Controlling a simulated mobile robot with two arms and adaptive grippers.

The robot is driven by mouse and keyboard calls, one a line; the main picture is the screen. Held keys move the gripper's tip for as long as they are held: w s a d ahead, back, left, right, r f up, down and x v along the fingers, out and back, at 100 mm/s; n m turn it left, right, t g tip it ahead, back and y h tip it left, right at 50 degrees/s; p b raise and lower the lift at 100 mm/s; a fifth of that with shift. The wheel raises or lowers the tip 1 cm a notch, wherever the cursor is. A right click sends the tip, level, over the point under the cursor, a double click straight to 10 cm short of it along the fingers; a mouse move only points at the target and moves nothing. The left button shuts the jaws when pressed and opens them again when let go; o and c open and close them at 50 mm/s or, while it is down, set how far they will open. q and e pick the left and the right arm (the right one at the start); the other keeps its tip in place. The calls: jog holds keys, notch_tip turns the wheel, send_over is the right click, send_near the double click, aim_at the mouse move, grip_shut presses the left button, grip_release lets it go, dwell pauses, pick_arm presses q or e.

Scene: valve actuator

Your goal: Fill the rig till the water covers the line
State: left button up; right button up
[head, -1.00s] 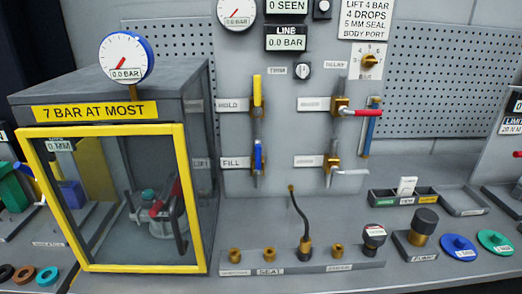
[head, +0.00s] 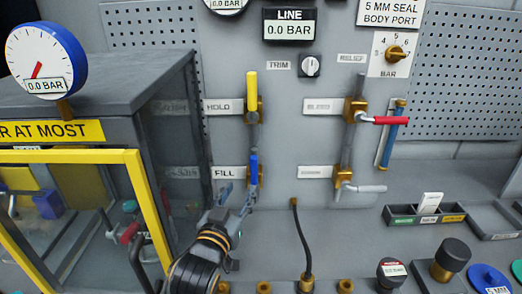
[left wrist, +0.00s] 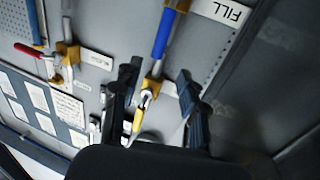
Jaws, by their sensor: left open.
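The FILL valve has a blue handle (head: 254,168) that stands upright on the grey panel beside its FILL label. My left gripper (head: 238,193) is open and empty, just below and left of that handle. In the left wrist view the blue handle (left wrist: 163,36) lies beyond the open fingers (left wrist: 157,92), apart from them. The HOLD valve's yellow handle (head: 252,90) is upright above FILL. The grey cabinet with a yellow-framed door (head: 85,156) stands at the left; its gauge (head: 45,60) reads 0.0 BAR. I cannot make out water or a fill line. My right gripper is out of view.
The LINE display (head: 290,28) reads 0.0 BAR. A red-handled valve (head: 392,120) and a grey-handled valve (head: 368,188) are to the right. A black hose (head: 302,237) rises from the bench. The cabinet's side wall (head: 170,120) is close on the left.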

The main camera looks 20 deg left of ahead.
aim_at(253, 162)
pick_arm(q)
jog(key=w+p, duration=0.1)
jog(key=w, duration=0.1)
jog(key=w+r, duration=0.1)
jog(key=w, duration=0.2)
jog(key=w+p, duration=0.1)
jog(key=w, duration=0.2)
jog(key=shift+w+r+p, duration=0.1)
jog(key=shift+r+p, duration=0.05)
jog(key=shift+p, duration=0.15)
jog(key=shift+w+p, duration=0.3)
jog(key=shift+w, duration=0.95)
jog(key=shift+w+a, duration=0.1)
jog(key=shift+w, duration=0.85)
jog(key=c, duration=0.9)
grip_shut()
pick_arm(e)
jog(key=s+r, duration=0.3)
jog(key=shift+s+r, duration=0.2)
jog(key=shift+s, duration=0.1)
